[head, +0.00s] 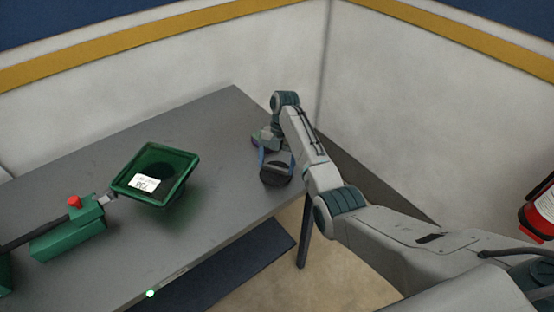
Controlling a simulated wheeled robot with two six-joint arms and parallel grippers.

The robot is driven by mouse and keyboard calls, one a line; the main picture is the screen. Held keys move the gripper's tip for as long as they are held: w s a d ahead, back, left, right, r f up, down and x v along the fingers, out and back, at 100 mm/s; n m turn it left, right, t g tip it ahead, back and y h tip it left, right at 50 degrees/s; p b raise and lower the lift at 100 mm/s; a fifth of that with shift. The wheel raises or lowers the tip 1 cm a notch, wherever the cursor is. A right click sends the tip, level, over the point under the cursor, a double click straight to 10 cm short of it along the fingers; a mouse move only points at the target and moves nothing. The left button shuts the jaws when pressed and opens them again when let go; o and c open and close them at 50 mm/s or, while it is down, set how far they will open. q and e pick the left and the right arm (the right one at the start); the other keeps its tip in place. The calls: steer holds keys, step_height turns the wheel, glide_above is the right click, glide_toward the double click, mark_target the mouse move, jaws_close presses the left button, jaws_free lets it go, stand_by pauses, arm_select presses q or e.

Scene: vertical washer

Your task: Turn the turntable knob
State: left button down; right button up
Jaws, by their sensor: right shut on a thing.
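A dark round knob-like piece (276,177) is near the right edge of the grey table. My right gripper (276,158) comes down over it from behind, with its bluish fingers on either side, and is shut on it. The contact is small and partly hidden. A green square funnel-like tray (184,185) with a white label (145,183) inside stands to the left of the gripper, apart from it. I cannot tell how the knob is turned. My left gripper is not in view.
A green block (68,234) with a red button (74,202) and a dark rod stands on the grey table (110,265) at the left. A small green light (150,293) is on the table's front edge. A red extinguisher (538,215) is at the right wall.

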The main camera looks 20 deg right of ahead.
steer(key=shift+w+a+n+g+h+p, duration=0.1)
steer(key=shift+n+g+h+p, duration=0.4)
steer(key=shift+n, duration=1.5)
steer(key=shift+h, duration=0.3)
steer(key=o, duration=0.9)
steer(key=shift+o, duration=0.2)
steer(key=p+v, duration=0.3)
steer(key=v, duration=0.7)
steer(key=shift+r+p, duration=0.4)
